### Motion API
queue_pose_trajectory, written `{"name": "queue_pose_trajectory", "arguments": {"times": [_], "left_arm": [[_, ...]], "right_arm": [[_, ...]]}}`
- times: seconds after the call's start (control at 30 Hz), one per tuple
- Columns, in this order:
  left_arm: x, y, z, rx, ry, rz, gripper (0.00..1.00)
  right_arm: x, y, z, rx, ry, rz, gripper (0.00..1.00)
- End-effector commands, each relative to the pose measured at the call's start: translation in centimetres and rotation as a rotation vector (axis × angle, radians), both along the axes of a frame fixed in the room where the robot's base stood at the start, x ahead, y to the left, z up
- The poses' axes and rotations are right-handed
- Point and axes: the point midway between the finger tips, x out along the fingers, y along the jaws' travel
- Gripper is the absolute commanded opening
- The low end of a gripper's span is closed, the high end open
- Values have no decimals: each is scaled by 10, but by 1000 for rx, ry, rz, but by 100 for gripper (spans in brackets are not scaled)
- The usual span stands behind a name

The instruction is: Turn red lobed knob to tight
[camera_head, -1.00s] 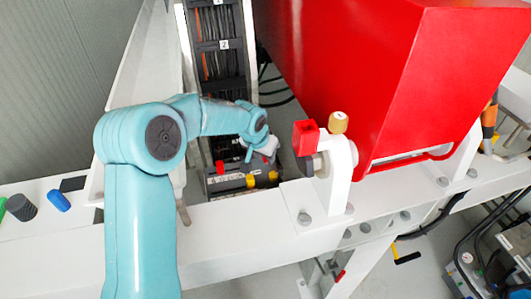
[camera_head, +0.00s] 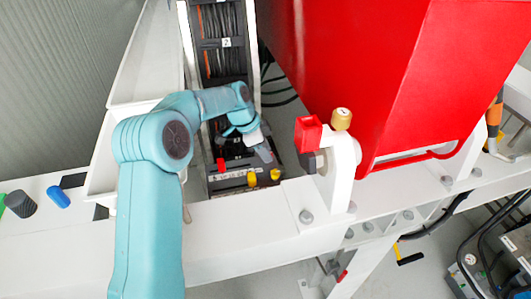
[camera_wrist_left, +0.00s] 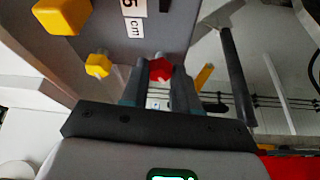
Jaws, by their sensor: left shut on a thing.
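The red lobed knob (camera_wrist_left: 160,69) shows in the left wrist view between the two grey fingers of my left gripper (camera_wrist_left: 158,84), which is shut on it. In the head view my left gripper (camera_head: 262,150) hangs low over the back of a dark grey block (camera_head: 235,184), its tips hard to make out. A small red spot (camera_head: 221,164) shows on that block; I cannot tell whether it is the same knob. Two yellow knobs (camera_head: 252,179) sit on the block's front right. My right gripper is in neither view.
A large red housing (camera_head: 390,80) and a white bracket (camera_head: 338,170) with a brass knob (camera_head: 342,119) and a red block (camera_head: 308,134) stand to the right. A white beam (camera_head: 245,225) runs across the front. A blue cap (camera_head: 58,196) lies at left.

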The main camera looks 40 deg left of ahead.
Motion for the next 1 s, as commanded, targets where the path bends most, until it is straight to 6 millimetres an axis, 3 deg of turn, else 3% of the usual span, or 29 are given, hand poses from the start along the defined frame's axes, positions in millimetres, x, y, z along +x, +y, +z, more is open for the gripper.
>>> {"name": "queue_pose_trajectory", "arguments": {"times": [0.5, 1.0], "left_arm": [[5, 6, 4, 5, -5, -382, 0], [6, 7, 4, 10, -7, -488, 0]], "right_arm": [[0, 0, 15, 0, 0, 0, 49], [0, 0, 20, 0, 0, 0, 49]]}}
